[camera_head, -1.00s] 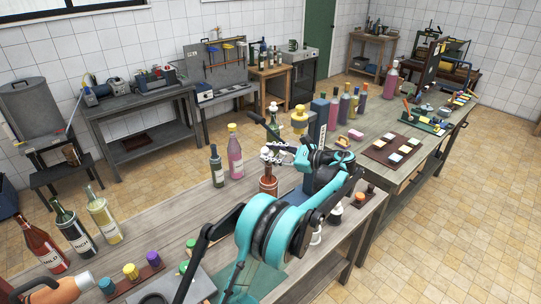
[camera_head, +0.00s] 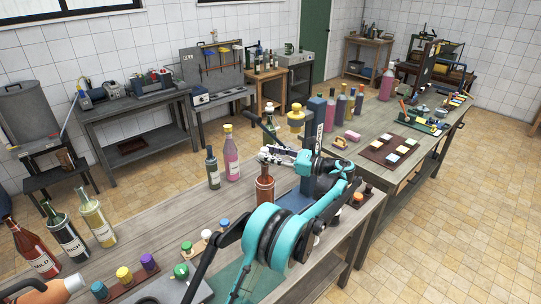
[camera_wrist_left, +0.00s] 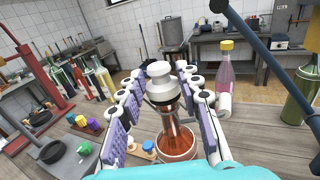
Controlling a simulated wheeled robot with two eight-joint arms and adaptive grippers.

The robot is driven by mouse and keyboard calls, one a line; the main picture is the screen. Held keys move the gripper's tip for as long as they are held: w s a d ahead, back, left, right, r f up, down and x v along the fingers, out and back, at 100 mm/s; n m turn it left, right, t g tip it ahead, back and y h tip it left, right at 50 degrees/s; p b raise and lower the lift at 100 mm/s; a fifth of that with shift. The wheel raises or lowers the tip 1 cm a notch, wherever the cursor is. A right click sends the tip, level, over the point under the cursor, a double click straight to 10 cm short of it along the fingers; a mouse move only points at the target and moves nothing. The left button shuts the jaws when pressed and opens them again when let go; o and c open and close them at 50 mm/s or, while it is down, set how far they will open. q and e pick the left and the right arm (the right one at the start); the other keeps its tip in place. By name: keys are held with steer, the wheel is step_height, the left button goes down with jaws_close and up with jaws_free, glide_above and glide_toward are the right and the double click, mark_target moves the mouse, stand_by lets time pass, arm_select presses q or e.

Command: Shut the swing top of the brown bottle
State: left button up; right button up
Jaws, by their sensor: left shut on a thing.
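The brown bottle (camera_head: 264,190) stands upright on the near wooden bench, and its amber glass also shows in the wrist view (camera_wrist_left: 178,142). My left gripper (camera_head: 275,155) is at the bottle's top, with its arm reaching over the bench. In the wrist view its two purple-padded fingers (camera_wrist_left: 160,88) stand on either side of the white swing top (camera_wrist_left: 160,70), shut on it. A dark band shows under the white cap, above the bottle's mouth. Whether the top is seated in the mouth is hard to tell. My right gripper is not in view.
A pink bottle (camera_head: 231,155) and a dark green bottle (camera_head: 213,168) stand just left of the brown one. Several labelled bottles (camera_head: 65,235) stand at the bench's left end. A rack with coloured caps (camera_head: 125,277) lies in front.

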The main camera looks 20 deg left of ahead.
arm_select(q)
steer(key=o, duration=0.9)
steer(key=d, duration=1.2)
steer(key=shift+a, duration=0.1)
